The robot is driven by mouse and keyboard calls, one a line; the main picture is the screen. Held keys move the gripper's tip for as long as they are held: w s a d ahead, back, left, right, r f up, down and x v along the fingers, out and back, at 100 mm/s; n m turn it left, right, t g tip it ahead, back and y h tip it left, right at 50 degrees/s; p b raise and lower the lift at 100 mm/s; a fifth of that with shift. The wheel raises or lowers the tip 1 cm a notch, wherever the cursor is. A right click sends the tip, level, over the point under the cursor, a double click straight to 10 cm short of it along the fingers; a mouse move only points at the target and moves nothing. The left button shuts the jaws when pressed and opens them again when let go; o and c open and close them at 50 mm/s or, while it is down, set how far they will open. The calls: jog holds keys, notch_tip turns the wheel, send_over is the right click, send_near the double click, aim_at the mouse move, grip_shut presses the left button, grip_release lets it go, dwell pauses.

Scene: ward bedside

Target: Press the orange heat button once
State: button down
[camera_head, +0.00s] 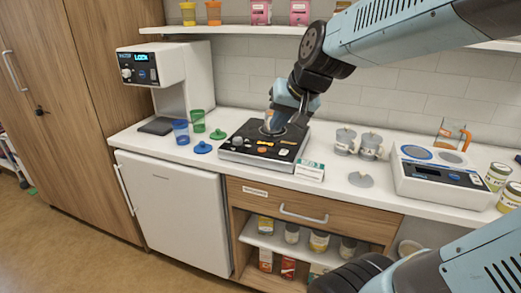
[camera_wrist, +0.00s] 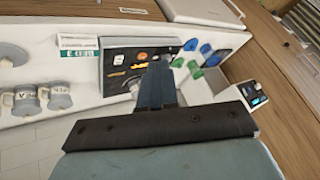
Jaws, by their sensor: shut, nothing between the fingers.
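I cannot read the button labels. My gripper (camera_head: 270,128) is shut and empty, pointing down over the back part of the panel. In the wrist view my fingers (camera_wrist: 160,66) lie together over the panel, beside the orange button and covering part of the panel face. I cannot tell if the tips touch it.
Blue (camera_head: 181,132) and green (camera_head: 197,121) cups and lids stand left of the panel, by a white dispenser (camera_head: 195,80). A small box (camera_head: 309,170) sits at its right front corner.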

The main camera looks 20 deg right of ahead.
jog(key=w+d+f+m+t+h, duration=0.1)
jog(key=w+d+f+m, duration=0.1)
jog(key=w, duration=1)
jog(key=w+d+f+m+t+h, duration=0.1)
jog(key=w+f+m, duration=0.4)
jog(key=w, duration=0.7)
notch_tip(320, 180, down, 2)
jog(key=shift+w+d+f+h, duration=0.1)
jog(key=shift+w+d+h, duration=0.1)
jog(key=shift+d+h, duration=0.3)
jog(key=shift+a, duration=0.2)
